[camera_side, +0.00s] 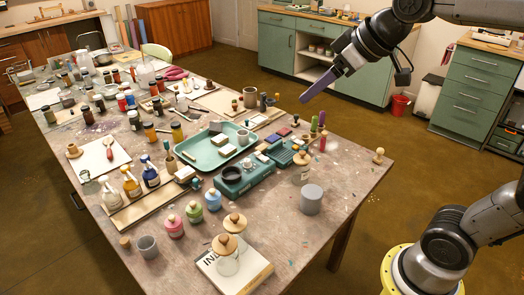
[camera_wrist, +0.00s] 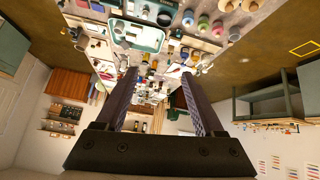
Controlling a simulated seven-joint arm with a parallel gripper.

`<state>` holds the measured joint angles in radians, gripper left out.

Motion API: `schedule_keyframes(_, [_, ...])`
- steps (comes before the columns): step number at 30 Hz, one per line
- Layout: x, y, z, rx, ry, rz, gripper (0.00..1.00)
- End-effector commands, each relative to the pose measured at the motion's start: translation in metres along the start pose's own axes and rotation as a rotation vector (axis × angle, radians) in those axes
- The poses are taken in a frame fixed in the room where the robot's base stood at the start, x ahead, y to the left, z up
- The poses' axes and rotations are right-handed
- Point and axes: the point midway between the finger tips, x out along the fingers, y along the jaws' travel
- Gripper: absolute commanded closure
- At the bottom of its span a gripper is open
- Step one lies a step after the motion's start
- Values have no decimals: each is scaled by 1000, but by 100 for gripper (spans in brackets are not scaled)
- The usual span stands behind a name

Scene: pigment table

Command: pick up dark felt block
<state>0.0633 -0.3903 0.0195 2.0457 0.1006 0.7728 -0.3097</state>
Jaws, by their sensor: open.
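A dark grey block (camera_side: 216,127), which looks like the felt block, lies in the pale green tray (camera_side: 187,166) on the table. A pale block (camera_side: 221,140) is close beside it in the tray. My gripper (camera_side: 309,93) is high above the far right part of the table, well away from the dark block. In the wrist view the two fingers of my gripper (camera_wrist: 156,75) are wide apart with nothing between them. The tray (camera_wrist: 160,42) also shows in the wrist view, upside down; I cannot surely pick out the dark block there.
A teal device (camera_side: 243,180) stands in front of the tray. Lidded jars (camera_side: 213,199), bottles (camera_side: 150,175) and a grey cylinder (camera_side: 311,199) stand around it. A book (camera_side: 245,275) lies at the front edge. The right table corner is mostly clear, with a small wooden knob (camera_side: 379,155).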

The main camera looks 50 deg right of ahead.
Motion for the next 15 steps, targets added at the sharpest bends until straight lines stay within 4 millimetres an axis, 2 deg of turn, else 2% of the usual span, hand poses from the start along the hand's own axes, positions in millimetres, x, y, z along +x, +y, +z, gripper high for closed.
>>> schedule_keyframes(1, [16,10,-19,0,-7,2,30])
schedule_keyframes(3, [37,25,-43,-5,-9,7,30])
schedule_keyframes(6, [71,46,-70,-3,-17,12,30])
schedule_keyframes(11, [135,85,-98,8,-43,21,30])
schedule_keyframes(15, [200,120,-102,32,-81,25,30])
